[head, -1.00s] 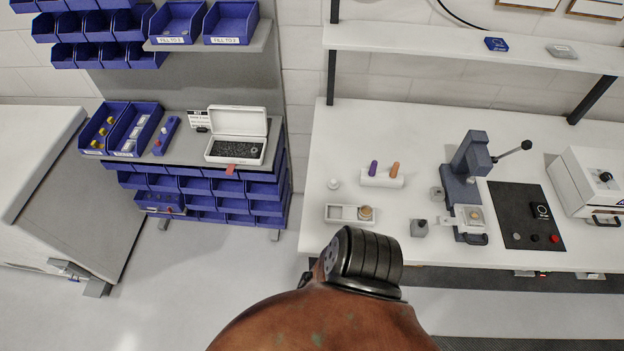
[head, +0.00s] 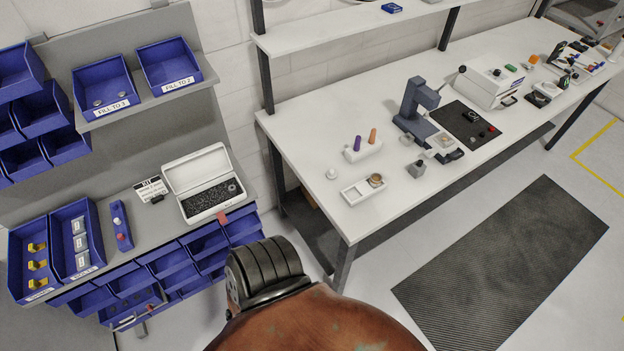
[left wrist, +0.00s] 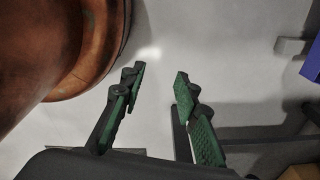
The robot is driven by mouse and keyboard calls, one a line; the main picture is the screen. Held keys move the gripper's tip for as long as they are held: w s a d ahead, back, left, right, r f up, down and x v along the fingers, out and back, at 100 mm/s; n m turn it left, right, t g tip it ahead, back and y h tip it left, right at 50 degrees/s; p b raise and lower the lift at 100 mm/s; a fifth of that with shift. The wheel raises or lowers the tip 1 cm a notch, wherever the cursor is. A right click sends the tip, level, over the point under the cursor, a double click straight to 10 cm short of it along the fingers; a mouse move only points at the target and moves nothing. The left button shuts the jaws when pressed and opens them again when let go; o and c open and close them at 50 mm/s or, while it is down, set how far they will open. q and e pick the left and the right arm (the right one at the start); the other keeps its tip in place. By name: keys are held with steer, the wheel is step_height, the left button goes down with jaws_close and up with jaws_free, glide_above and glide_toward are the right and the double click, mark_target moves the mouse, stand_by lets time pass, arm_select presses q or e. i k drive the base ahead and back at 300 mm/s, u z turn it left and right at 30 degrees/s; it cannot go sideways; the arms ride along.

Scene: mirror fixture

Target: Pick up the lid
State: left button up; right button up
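No loose lid can be told for certain. A small white round piece with a knob (head: 331,174) stands on the white bench, left of a white two-slot tray (head: 352,196) holding a round tan-and-dark piece (head: 376,181). A white case (head: 207,216) stands open on the grey shelf, its hinged lid (head: 196,167) upright and dark foam inside. In the left wrist view my left gripper (left wrist: 158,75) has its green-padded fingers apart, with nothing between them and pale floor beyond. Neither gripper shows in the head view; my right gripper is out of sight.
Blue bins (head: 79,240) and a blue holder (head: 121,226) sit left of the case. The bench (head: 310,145) carries a blue-grey press (head: 415,109), a block with purple and orange pegs (head: 362,151) and a grey block (head: 416,169). A dark mat (head: 505,265) lies on clear floor.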

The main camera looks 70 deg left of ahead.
mark_target(332, 174)
steer(key=u, duration=1.15)
